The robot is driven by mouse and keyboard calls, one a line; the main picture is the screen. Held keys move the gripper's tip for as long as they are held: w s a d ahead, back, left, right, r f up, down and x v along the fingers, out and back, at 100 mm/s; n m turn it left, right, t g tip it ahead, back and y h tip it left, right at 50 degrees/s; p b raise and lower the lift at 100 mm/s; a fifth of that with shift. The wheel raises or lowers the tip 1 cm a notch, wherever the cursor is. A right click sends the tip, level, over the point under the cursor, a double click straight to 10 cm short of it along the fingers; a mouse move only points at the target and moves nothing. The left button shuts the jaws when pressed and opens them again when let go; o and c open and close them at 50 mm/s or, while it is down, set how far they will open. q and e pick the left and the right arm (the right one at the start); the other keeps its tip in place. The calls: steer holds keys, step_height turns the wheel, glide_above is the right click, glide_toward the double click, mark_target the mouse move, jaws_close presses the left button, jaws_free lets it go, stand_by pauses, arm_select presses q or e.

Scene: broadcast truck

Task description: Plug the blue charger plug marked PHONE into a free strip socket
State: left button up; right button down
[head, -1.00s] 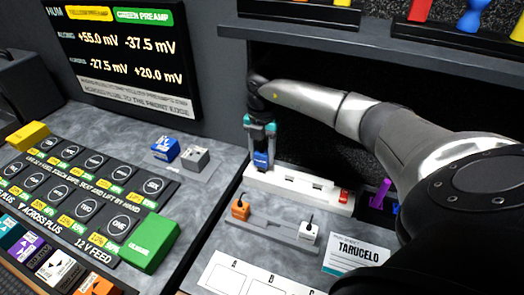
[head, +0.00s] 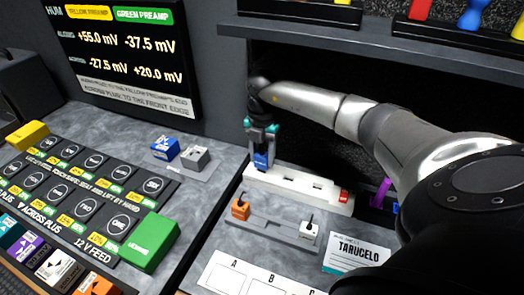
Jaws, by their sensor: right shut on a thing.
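My right gripper (head: 262,138) points down over the left end of the white power strip (head: 298,190). It is shut on the blue charger plug (head: 261,160), which sits upright at the strip's leftmost socket position. The plug's lower end meets the strip top; I cannot tell how deep it is seated. Any PHONE marking is too small to read. Dark socket openings show further right on the strip, and a red switch (head: 345,196) is at its right end. My left gripper is not in view.
In front of the strip, a grey rack (head: 268,229) holds an orange plug (head: 240,209) and a white plug (head: 309,233). A TARUCELO card (head: 358,252) lies to the right. A shelf (head: 330,42) overhangs behind. A button panel (head: 85,190) and green block (head: 149,242) are left.

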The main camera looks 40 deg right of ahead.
mark_target(262, 154)
steer(key=shift+f+b, duration=0.45)
steer(key=shift+f, duration=0.35)
steer(key=shift+c, duration=1.3)
jaws_free()
step_height(262, 154, up, 8)
steer(key=shift+f+p, duration=0.2)
steer(key=shift+p, duration=0.6)
steer(key=shift+a, duration=0.1)
